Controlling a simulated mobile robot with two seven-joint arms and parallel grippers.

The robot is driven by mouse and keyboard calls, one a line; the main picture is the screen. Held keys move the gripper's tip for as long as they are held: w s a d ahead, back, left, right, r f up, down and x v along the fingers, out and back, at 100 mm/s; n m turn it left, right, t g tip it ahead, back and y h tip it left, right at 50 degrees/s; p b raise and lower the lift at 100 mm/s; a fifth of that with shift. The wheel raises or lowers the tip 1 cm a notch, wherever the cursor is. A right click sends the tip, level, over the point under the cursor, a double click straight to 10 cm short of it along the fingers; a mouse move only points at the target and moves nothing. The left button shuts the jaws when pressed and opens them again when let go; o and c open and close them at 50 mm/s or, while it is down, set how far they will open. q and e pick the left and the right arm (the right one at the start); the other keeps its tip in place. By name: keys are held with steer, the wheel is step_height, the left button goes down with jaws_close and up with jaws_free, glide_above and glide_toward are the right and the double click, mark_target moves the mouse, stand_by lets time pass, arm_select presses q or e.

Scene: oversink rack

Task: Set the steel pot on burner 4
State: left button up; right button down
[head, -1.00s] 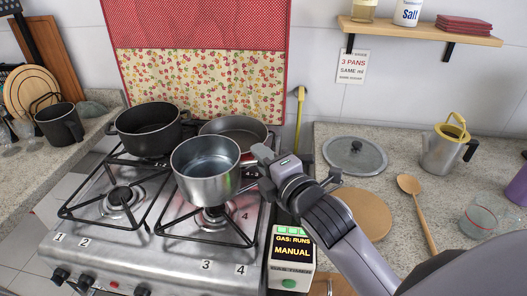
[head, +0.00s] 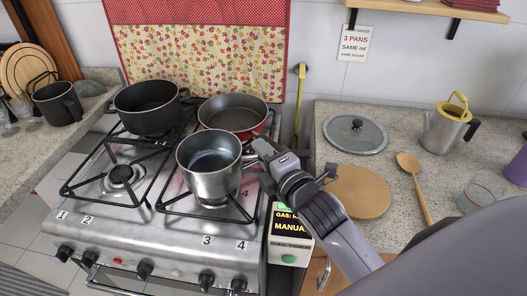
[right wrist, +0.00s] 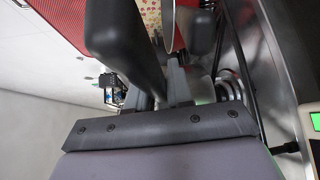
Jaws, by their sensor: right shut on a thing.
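The steel pot (head: 208,162) is upright over the front right burner (head: 213,204), beside a "4" mark on the stove top (head: 245,194). Its bottom is close to the grate; I cannot tell whether it touches. My right gripper (head: 258,160) is shut on the pot's handle, on the pot's right side. In the right wrist view its dark fingers (right wrist: 160,45) show, and the grip itself is partly hidden. My left gripper is not in view.
A black pot (head: 148,108) stands on the back left burner and a red-sided pan (head: 234,117) on the back right. The front left burner (head: 120,175) is free. A gas timer box (head: 290,238) stands right of the stove. A glass lid (head: 356,134) and round board (head: 358,192) lie on the right counter.

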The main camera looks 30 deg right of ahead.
steer(key=shift+f+b, duration=0.35)
steer(key=shift+f, duration=0.05)
steer(key=c, duration=0.9)
jaws_free()
steer(key=shift+c, duration=0.2)
steer(key=shift+f, duration=0.25)
steer(key=s+r, duration=0.1)
steer(key=s, duration=0.6)
steer(key=shift+d+b, duration=0.15)
steer(key=shift+b, duration=0.3)
steer(key=shift+s, duration=0.15)
